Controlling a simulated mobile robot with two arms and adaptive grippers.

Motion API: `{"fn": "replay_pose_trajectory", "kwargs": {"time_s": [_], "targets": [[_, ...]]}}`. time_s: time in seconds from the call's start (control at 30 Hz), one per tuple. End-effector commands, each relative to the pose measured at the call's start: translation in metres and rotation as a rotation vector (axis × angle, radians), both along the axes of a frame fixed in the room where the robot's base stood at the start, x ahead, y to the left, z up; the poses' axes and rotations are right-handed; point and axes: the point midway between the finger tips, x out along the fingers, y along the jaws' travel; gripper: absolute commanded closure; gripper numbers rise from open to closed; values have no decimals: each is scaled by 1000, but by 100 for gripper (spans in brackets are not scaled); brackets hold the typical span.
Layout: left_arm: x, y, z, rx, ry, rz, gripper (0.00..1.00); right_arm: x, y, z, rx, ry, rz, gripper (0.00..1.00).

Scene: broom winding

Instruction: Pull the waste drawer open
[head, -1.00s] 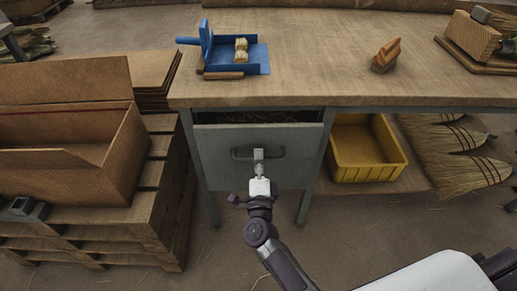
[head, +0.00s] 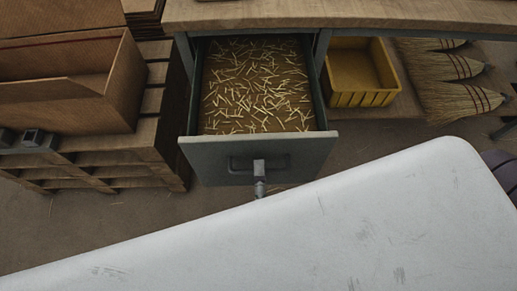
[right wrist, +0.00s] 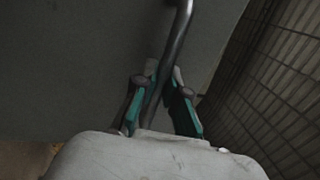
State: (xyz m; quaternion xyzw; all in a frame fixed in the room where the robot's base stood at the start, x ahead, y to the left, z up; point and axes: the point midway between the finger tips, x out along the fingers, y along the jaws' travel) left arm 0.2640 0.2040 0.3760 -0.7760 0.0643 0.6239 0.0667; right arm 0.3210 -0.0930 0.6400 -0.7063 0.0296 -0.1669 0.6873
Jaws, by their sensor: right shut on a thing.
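The grey waste drawer (head: 206,151) is pulled well out from under the workbench in the head view. Many pale straw clippings (head: 258,85) lie scattered over its brown bottom. Its dark bar handle (head: 240,164) is on the front face. My right gripper (head: 259,168) is at the middle of the handle. In the right wrist view the fingers of my right gripper (right wrist: 162,88) are shut around the handle bar (right wrist: 178,40), with the grey drawer front (right wrist: 75,65) behind. My left gripper is not in view.
The wooden workbench top (head: 400,12) runs above the drawer. A yellow bin (head: 360,98) and several straw brooms (head: 455,95) lie to the right. A cardboard box (head: 75,105) stands on pallets (head: 115,172) at the left. My large white body part covers the lower right.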

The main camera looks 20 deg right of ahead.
Motion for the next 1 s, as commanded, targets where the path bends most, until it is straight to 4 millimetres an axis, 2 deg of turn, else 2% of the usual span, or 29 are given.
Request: {"fn": "replay_pose_trajectory", "kwargs": {"time_s": [0.17,0.5,0.53,0.67,1.0], "targets": [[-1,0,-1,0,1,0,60,-8,3,-1,-1,2,2,100],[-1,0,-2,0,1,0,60,-8,3,-1,-1,2,2,100],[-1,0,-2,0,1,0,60,-8,3,-1,-1,2,2,84],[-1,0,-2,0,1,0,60,-8,3,-1,-1,2,1,63],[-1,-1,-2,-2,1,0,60,-8,2,3,0,0,0,63]]}}
